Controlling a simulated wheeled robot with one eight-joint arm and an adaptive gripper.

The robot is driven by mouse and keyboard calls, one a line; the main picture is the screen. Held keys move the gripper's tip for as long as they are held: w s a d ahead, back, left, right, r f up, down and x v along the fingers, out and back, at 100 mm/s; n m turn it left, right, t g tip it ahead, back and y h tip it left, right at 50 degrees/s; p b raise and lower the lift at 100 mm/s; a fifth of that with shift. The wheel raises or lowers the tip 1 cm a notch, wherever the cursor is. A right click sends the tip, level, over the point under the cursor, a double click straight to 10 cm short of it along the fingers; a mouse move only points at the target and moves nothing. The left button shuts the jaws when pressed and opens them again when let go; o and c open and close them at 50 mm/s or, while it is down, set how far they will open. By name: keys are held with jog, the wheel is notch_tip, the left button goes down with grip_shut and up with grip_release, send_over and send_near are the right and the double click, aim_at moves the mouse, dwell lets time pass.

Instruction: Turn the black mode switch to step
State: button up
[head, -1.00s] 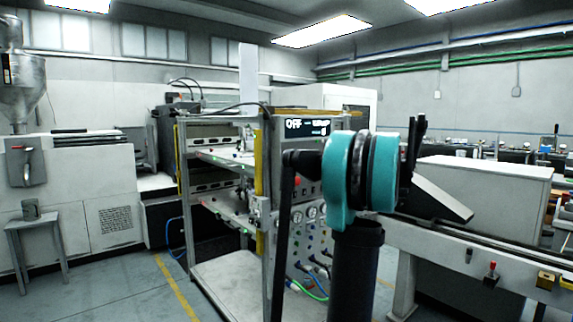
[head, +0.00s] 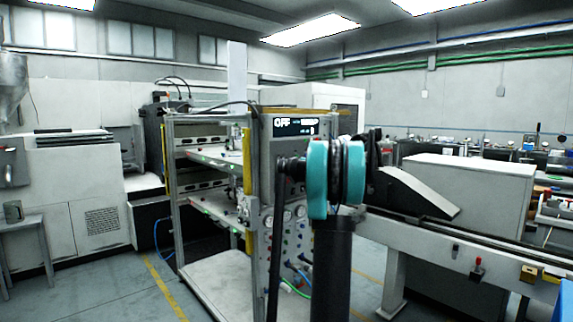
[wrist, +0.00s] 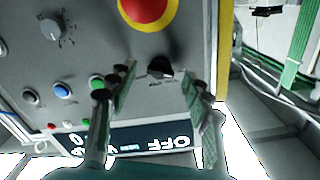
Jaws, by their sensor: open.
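The black mode switch (wrist: 160,68) is a small round knob on the grey control panel (wrist: 95,30), with small markings around it too blurred to read. The wrist view is upside down. My gripper (wrist: 157,88) is open, with one finger on each side of the switch in the picture. Nothing is between the fingers but the panel and switch behind; I cannot tell whether they touch it. The display (wrist: 140,141) reads OFF, and shows also in the head view (head: 296,127). In the head view my arm hides the switch and my gripper.
A red button on a yellow ring (wrist: 150,8) sits close to the switch. A green button (wrist: 97,82), a blue button (wrist: 62,90) and a grey knob (wrist: 51,29) are to the left. A conveyor (head: 440,250) stands to the right in the head view.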

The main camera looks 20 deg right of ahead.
jog(key=shift+w+a, duration=0.15)
jog(key=shift+w, duration=0.3)
jog(key=c, duration=1.1)
jog(key=shift+c, duration=0.2)
